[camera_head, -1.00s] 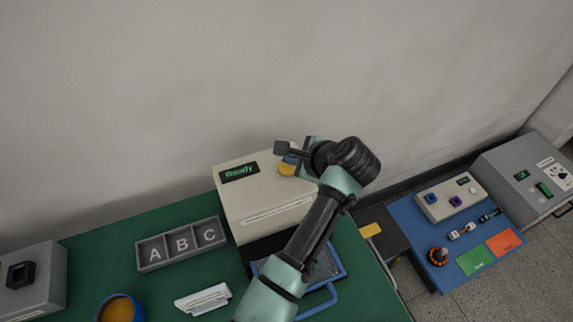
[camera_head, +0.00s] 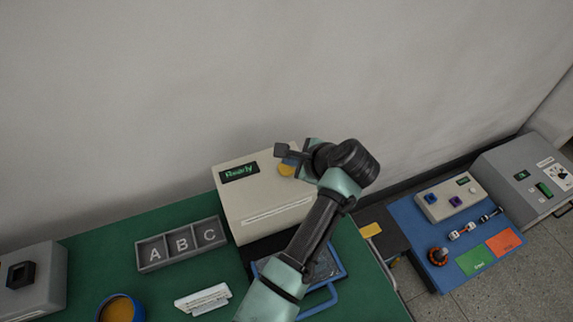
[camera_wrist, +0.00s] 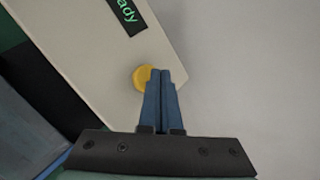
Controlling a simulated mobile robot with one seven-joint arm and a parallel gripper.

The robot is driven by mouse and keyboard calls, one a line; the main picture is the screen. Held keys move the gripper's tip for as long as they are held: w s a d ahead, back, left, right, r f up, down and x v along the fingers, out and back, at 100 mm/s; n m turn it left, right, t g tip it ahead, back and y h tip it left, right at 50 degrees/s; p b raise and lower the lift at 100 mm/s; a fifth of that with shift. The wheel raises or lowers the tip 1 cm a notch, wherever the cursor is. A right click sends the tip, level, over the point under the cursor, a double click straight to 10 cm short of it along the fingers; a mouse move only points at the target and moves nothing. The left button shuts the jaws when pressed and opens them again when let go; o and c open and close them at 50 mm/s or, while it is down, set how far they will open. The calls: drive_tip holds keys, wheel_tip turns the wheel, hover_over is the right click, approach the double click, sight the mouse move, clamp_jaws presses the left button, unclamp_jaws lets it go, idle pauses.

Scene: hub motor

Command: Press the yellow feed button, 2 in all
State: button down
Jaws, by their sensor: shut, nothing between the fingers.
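The yellow feed button (camera_head: 286,170) is a round disc on the top of a cream box (camera_head: 264,204), right of a small dark display with green text reading "Ready" (camera_head: 239,172). In the wrist view the button (camera_wrist: 140,79) shows beside the fingertips, its right part hidden behind them. My gripper (camera_wrist: 161,72) is shut with its two blue fingers together and nothing between them. Its tips overlap the button's right edge in that view; I cannot tell whether they touch it. In the head view my gripper (camera_head: 290,160) is at the button, partly hiding it.
A grey tray marked A, B, C (camera_head: 181,262), a white stack of cards (camera_head: 203,299) and a blue round container (camera_head: 104,311) stand on the green table (camera_head: 100,243). A blue-handled tray (camera_head: 318,309) lies under my arm. A blue board with a control box (camera_head: 418,231) is at right.

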sight(291, 169)
drive_tip(key=shift+f, duration=0.7)
idle(0.6)
idle(0.4)
drive_tip(key=shift+r+p, duration=0.9)
drive_tip(key=shift+r, duration=0.05)
wheel_tip(291, 169, up, 5)
drive_tip(key=p, duration=0.5)
drive_tip(key=shift+r, duration=0.1)
drive_tip(key=shift+d, duration=0.1)
idle(0.3)
